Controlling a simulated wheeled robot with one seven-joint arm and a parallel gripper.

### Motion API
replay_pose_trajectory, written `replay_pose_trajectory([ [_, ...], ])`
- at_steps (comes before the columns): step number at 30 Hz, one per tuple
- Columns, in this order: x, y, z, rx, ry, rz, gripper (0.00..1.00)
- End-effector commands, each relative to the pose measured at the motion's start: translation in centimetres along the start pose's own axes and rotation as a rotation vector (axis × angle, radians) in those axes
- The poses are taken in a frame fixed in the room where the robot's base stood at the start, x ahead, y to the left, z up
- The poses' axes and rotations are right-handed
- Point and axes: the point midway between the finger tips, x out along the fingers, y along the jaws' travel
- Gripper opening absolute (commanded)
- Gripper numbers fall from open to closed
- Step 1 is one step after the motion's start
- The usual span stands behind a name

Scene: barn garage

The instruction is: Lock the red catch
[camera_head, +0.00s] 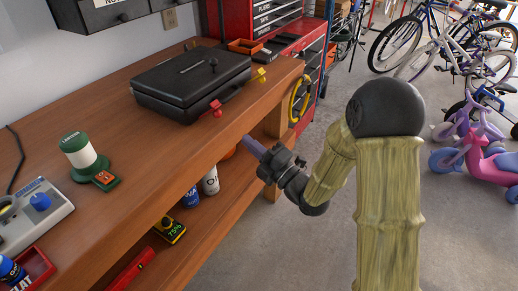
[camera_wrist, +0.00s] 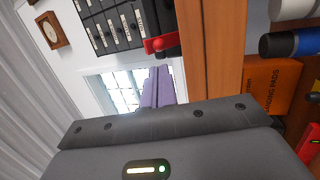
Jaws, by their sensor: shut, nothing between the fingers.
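The red catch (camera_head: 216,107) is on the front side of a closed black case (camera_head: 183,83) on the workbench. It sticks out from the case; I cannot tell whether it is latched. In the wrist view the red catch (camera_wrist: 160,45) shows just beyond my fingertips. My gripper (camera_head: 251,147) has purple fingers and is shut and empty. It is off the bench's front edge, below and right of the red catch in the head view, and apart from it. The gripper also shows in the wrist view (camera_wrist: 158,80). A yellow catch (camera_head: 260,74) is farther along the same side of the case.
The wooden workbench (camera_head: 120,160) has a green-and-white lantern (camera_head: 83,155) at left and an orange tray (camera_head: 244,46) behind the case. Bottles and a yellow device (camera_head: 169,229) are on the lower shelf. A red tool cabinet (camera_head: 246,18) is beyond.

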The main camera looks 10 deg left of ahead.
Motion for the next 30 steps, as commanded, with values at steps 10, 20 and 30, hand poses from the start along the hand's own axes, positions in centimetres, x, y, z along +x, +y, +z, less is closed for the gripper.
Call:
replay_pose_trajectory([
  [10, 6.2, 0.1, -0.1, 0.0, 0.002, 0.002, 0.0],
  [20, 8.8, -0.1, 0.0, 0.001, 0.0, -0.001, 0.0],
  [30, 8.7, 0.0, 0.1, 0.0, -0.001, -0.003, 0.0],
])
